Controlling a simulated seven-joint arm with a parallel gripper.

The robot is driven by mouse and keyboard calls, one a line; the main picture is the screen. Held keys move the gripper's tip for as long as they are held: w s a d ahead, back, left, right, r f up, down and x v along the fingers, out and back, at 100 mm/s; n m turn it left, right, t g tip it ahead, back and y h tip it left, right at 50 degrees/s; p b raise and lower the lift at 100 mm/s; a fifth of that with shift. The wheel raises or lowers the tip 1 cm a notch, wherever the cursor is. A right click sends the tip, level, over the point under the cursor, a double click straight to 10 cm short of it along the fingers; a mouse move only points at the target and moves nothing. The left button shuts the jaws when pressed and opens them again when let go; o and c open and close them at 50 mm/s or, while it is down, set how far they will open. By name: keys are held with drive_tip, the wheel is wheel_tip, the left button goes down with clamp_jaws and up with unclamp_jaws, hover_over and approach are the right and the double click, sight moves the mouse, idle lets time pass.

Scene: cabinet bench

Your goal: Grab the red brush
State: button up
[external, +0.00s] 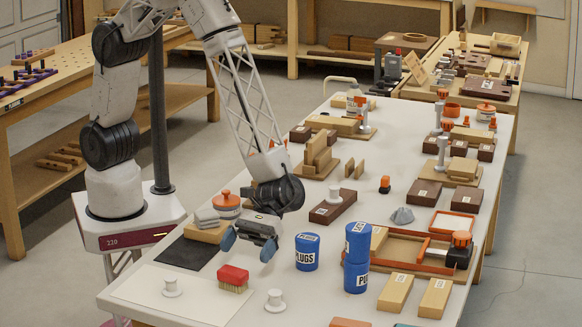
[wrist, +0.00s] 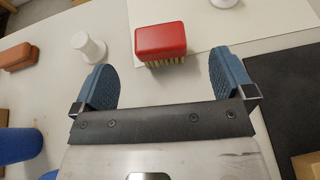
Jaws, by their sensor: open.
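The red brush (external: 233,278) stands on the white table near its front left, with a red top and pale bristles facing down. In the wrist view the brush (wrist: 161,41) lies ahead of the fingertips, roughly centred between them. My gripper (external: 250,246) is open and empty, above the table and just behind the brush in the external view. Its two blue fingers also show in the wrist view (wrist: 165,75), wide apart, with nothing between them. The fingers are apart from the brush.
White spools (external: 171,287) (external: 274,300) stand on either side of the brush. Blue PLUGS cans (external: 307,251) (external: 356,262) stand to its right. A dark mat (external: 186,253) lies behind left. A white sheet (external: 140,292) lies beneath the brush area. Trays and wooden blocks fill the table further back.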

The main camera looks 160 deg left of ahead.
sight(232, 271)
drive_tip(key=shift+w+d, duration=0.1)
drive_tip(key=shift+x, duration=1.2)
drive_tip(key=shift+x, duration=2.6)
drive_tip(key=shift+f, duration=0.1)
drive_tip(key=c, duration=1)
